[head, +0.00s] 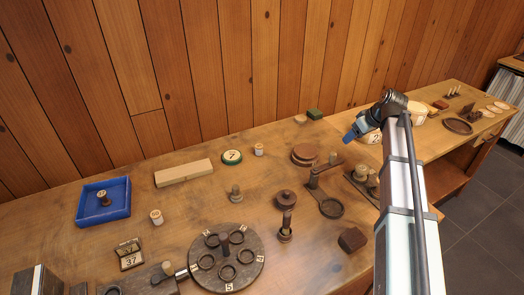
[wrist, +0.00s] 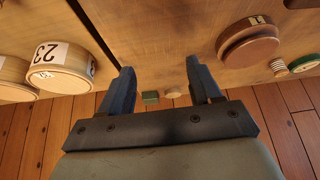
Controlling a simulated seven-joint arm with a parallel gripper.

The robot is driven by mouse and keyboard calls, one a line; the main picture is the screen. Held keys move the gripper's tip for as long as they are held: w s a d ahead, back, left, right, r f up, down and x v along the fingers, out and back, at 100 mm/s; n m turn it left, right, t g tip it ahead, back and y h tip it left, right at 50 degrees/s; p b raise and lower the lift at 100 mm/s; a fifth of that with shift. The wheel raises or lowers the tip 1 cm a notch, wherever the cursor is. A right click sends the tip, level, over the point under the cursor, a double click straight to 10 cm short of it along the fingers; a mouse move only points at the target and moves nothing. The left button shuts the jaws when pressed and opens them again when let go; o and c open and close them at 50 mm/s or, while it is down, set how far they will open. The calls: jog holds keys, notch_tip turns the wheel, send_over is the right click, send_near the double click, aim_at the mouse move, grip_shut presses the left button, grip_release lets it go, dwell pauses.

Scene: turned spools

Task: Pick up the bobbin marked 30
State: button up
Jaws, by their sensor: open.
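No number 30 can be read in either view. A dark brown bobbin (head: 103,198) with a pale label stands in a blue tray (head: 82,215) at the left; its number is too small to read surely. Two pale bobbins stand on the bench, one right of the tray (head: 156,217) and one beside the green-rimmed disc (head: 258,150); their marks are unclear. My gripper (head: 350,135) is high at the right, beside the pale round boxes and far from these bobbins. In the wrist view my gripper (wrist: 158,68) is open, with nothing between its blue fingers.
A dark wheel with numbered rings (head: 226,258) and a stand reading 37 (head: 130,258) are at the front. A wooden block (head: 183,173), a green-rimmed disc marked 7 (head: 232,157) and a dark spindle (head: 286,228) stand between. A round box marked 23 (wrist: 57,68) is near my gripper.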

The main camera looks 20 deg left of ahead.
aim_at(259, 146)
jog(key=s+a+r+n, duration=0.1)
jog(key=a, duration=0.4)
jog(key=s+a+r+n+g, duration=0.1)
jog(key=s+a, duration=0.1)
jog(key=a, duration=0.3)
jog(key=s+a+r+n, duration=0.1)
jog(key=a, duration=0.5)
jog(key=shift+s+r, duration=0.2)
jog(key=shift+s, duration=0.1)
jog(key=s+a+r+n+g, duration=0.25)
jog(key=s+a, duration=0.35)
jog(key=a, duration=0.6)
jog(key=shift+t, duration=0.45)
jog(key=x, duration=0.8)
jog(key=shift+d+f, duration=0.1)
jog(key=shift+f, duration=0.05)
jog(key=shift+w+x, duration=0.15)
jog(key=shift+x, duration=1.15)
jog(key=shift+w+x, duration=0.15)
jog(key=shift+x, duration=1.15)
jog(key=shift+c, duration=0.4)
jog(key=c, duration=1)
